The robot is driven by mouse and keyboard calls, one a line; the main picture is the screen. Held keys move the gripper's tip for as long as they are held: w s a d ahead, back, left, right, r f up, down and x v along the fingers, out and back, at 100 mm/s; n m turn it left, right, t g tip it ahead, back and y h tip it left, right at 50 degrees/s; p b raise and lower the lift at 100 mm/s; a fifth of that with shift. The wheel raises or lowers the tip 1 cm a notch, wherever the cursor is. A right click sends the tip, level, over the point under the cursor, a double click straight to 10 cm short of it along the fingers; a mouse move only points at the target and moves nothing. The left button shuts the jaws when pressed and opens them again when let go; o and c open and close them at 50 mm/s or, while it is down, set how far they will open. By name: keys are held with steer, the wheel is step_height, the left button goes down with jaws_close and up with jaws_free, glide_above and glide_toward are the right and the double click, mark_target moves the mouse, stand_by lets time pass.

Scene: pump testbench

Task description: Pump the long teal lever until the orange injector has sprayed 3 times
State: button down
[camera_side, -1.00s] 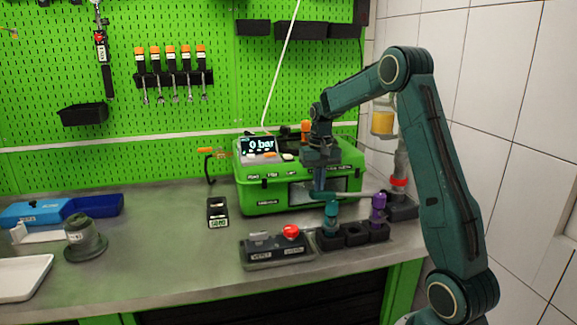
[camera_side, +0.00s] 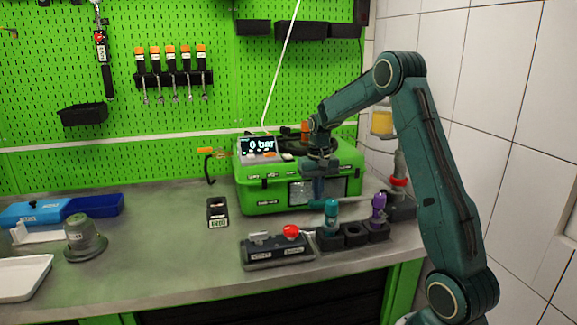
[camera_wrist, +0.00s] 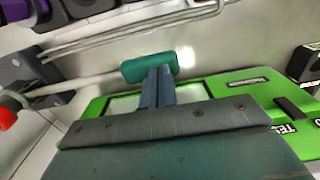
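The long lever's teal grip (camera_wrist: 135,68) shows in the wrist view, on a pale rod running left. In the side view the teal grip (camera_side: 318,204) is low in front of the green pump case (camera_side: 262,197), partly hidden. My gripper (camera_wrist: 160,72) has its two fingers together, with their tips at the teal grip; it points down there in the side view (camera_side: 318,197). The fingers do not visibly wrap around the grip. An orange part (camera_side: 305,131) on top of the case may be the injector; no spray is visible. The display (camera_side: 260,146) reads 0 bar.
A control box with a red button (camera_side: 291,231) stands in front of the case. Beside it, a black holder (camera_side: 356,238) carries a teal piece (camera_side: 331,214) and a purple piece (camera_side: 378,206). A small black counter (camera_side: 217,213) stands left.

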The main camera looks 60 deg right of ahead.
steer(key=shift+r, duration=0.1)
steer(key=shift+s+d+r, duration=0.15)
steer(key=shift+r, duration=1.4)
steer(key=shift+s+d+r, duration=0.15)
steer(key=shift+r, duration=1.4)
steer(key=shift+f, duration=0.15)
steer(key=shift+w+a+f, duration=0.15)
steer(key=shift+f, duration=1.4)
steer(key=shift+w+a+f, duration=0.15)
steer(key=shift+f, duration=1.4)
steer(key=shift+r, duration=0.1)
steer(key=shift+s+d+r, duration=0.15)
steer(key=shift+r, duration=1.45)
steer(key=shift+s+d+r, duration=0.15)
steer(key=shift+r, duration=1.45)
